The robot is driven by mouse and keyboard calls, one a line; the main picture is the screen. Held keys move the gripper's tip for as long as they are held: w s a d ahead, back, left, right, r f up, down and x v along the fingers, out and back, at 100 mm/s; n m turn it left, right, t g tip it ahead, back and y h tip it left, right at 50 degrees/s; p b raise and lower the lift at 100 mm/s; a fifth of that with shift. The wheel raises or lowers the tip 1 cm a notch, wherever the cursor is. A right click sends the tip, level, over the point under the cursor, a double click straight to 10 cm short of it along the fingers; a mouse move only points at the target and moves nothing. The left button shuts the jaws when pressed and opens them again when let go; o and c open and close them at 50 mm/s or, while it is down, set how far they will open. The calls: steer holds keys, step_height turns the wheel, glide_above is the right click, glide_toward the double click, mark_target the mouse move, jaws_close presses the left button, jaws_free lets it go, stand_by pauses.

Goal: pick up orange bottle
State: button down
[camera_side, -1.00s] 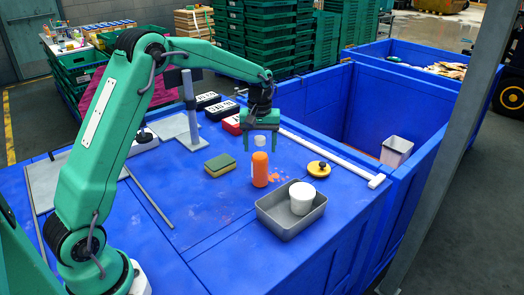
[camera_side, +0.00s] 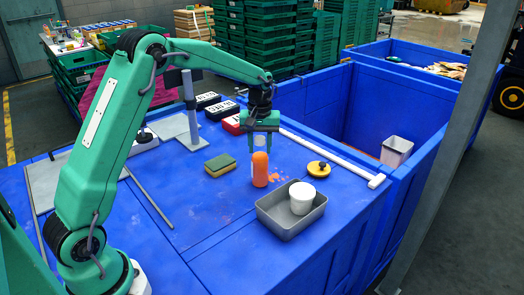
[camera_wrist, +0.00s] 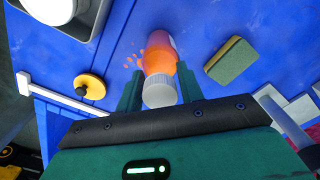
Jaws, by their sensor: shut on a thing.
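The orange bottle (camera_side: 260,172) with a white cap stands upright on the blue table. My green gripper (camera_side: 260,146) is above it in the side view, pointing down, with its fingers on either side of the bottle's upper part. In the wrist view the orange bottle (camera_wrist: 160,68) shows with its ridged white cap toward the camera, between the two fingers of my gripper (camera_wrist: 160,88). The fingers are shut on the bottle. Its base still appears to rest on the table.
A grey metal tray (camera_side: 283,231) with a white tub (camera_side: 302,198) stands close by at the right. A yellow round object with a black knob (camera_side: 319,168) and a green-yellow sponge (camera_side: 220,165) lie near. Orange spill marks (camera_side: 281,178) lie beside the bottle. A white bar runs behind.

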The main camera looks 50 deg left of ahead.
steer(key=shift+r, duration=0.1)
steer(key=shift+r, duration=0.75)
steer(key=r, duration=0.1)
steer(key=d+r, duration=0.1)
steer(key=r, duration=0.1)
steer(key=shift+s+r, duration=0.1)
steer(key=shift+s, duration=0.05)
steer(key=s+d+r, duration=0.3)
steer(key=d+r, duration=0.3)
steer(key=d, duration=0.4)
steer(key=shift+s, duration=0.4)
steer(key=shift+r, duration=0.1)
